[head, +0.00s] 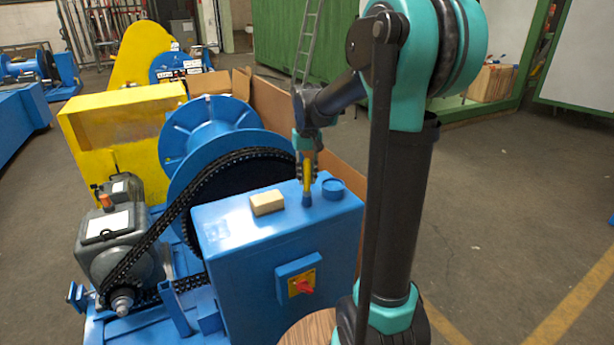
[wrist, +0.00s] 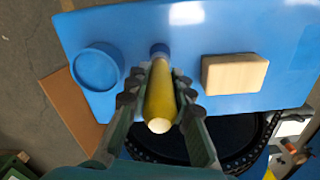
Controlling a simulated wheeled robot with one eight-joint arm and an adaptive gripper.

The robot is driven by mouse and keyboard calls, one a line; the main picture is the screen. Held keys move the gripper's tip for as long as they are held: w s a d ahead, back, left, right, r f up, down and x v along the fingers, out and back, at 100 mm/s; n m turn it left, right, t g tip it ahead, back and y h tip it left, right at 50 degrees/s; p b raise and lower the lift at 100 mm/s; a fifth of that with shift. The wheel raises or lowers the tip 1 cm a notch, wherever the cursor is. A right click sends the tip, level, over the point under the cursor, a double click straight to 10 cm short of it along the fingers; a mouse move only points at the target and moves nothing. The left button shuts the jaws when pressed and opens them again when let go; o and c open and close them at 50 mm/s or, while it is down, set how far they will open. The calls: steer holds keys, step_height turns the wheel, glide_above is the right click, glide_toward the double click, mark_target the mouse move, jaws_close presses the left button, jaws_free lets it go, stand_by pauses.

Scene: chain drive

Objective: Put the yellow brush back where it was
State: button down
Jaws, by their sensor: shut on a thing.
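The yellow brush (head: 307,184) is upright, with its blue lower end at or just above the top of the blue cabinet (head: 232,226); I cannot tell whether it touches. In the wrist view the brush (wrist: 160,98) points away from the camera, its pale handle end nearest. My gripper (head: 308,166) is shut on the brush from above. It also shows in the wrist view (wrist: 160,88), with a finger on each side of the handle. The brush stands between a tan block and a round blue dish.
The tan block (head: 267,202) and the round blue dish (head: 333,187) sit close by on the cabinet top. A black chain (head: 200,190) runs behind the cabinet past a blue reel (head: 205,135). A red switch (head: 303,285) is on the cabinet front.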

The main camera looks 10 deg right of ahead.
steer(key=shift+f, duration=0.1)
steer(key=c, duration=1.3)
jaws_free()
steer(key=shift+c, duration=0.2)
step_height(320, 180, up, 12)
steer(key=shift+r, duration=0.1)
steer(key=s+d+f+t, duration=0.2)
steer(key=s+f, duration=0.9)
steer(key=f, duration=0.1)
steer(key=s+d+f+t, duration=0.2)
steer(key=s+f, duration=0.9)
steer(key=f, duration=0.1)
steer(key=shift+f, duration=0.4)
